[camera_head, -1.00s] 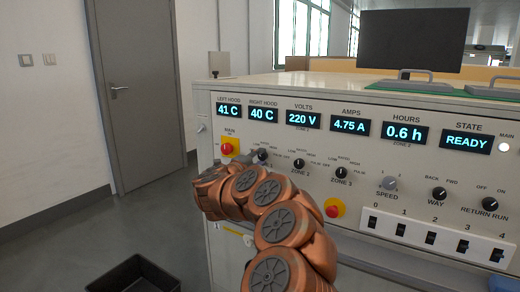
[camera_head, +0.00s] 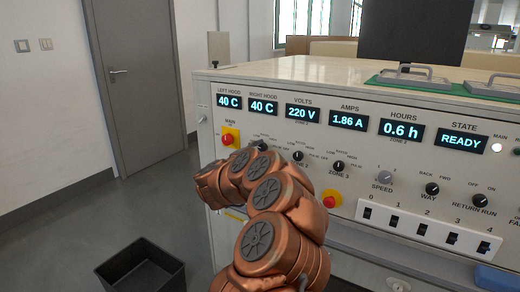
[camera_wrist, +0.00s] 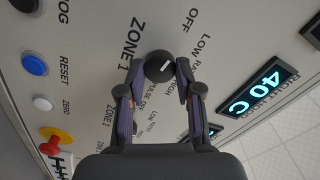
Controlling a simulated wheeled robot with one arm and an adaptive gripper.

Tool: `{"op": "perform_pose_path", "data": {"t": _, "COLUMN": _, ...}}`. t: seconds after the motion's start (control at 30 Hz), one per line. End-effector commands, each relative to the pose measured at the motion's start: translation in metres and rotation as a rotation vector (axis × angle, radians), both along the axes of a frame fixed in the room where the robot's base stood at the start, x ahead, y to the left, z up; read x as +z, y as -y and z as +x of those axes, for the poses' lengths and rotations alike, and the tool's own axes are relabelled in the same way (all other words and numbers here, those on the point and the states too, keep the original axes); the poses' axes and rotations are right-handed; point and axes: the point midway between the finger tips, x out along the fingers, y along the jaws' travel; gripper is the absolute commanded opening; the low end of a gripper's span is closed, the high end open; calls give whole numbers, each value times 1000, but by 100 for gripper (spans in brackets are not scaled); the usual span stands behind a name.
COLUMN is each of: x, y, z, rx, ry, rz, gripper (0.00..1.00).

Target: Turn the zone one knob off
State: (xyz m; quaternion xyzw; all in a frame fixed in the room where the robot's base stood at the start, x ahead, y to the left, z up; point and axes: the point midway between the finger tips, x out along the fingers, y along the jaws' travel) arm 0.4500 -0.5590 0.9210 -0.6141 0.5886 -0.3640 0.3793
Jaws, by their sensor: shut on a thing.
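The zone one knob (camera_wrist: 159,66) is a round black knob with a short white mark, beside the "ZONE 1" lettering in the wrist view. Its mark points toward the upper right in that view; I cannot tell exactly which label it meets. My gripper (camera_wrist: 160,75) is shut on the knob, one finger on each side. In the head view a black knob (camera_head: 262,146) shows just above my copper arm, which hides the gripper. The amps display (camera_head: 349,121) reads 1.86 A.
The zone two knob (camera_head: 298,155) and zone three knob (camera_head: 338,166) are to the right. A red main switch (camera_head: 228,139) is on the left, a red button (camera_head: 330,199) lower down. A black bin (camera_head: 140,270) stands on the floor. The state display (camera_head: 464,139) reads READY.

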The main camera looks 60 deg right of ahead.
Motion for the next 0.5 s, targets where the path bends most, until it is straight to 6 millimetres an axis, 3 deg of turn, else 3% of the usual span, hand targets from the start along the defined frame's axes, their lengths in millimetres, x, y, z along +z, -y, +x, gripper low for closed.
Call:
{"op": "perform_pose_path", "data": {"t": 0.2, "x": -2, "y": -1, "z": 2, "rx": 6, "ry": -2, "rz": 3, "gripper": 0}}
{"op": "perform_pose_path", "data": {"t": 0.23, "x": -2, "y": -1, "z": 2, "rx": 6, "ry": -2, "rz": 3, "gripper": 36}}
{"op": "perform_pose_path", "data": {"t": 0.43, "x": -1, "y": 0, "z": 1, "rx": 2, "ry": 0, "rz": 2, "gripper": 57}}
{"op": "perform_pose_path", "data": {"t": 0.5, "x": -1, "y": 0, "z": 0, "rx": 1, "ry": 0, "rz": 2, "gripper": 60}}
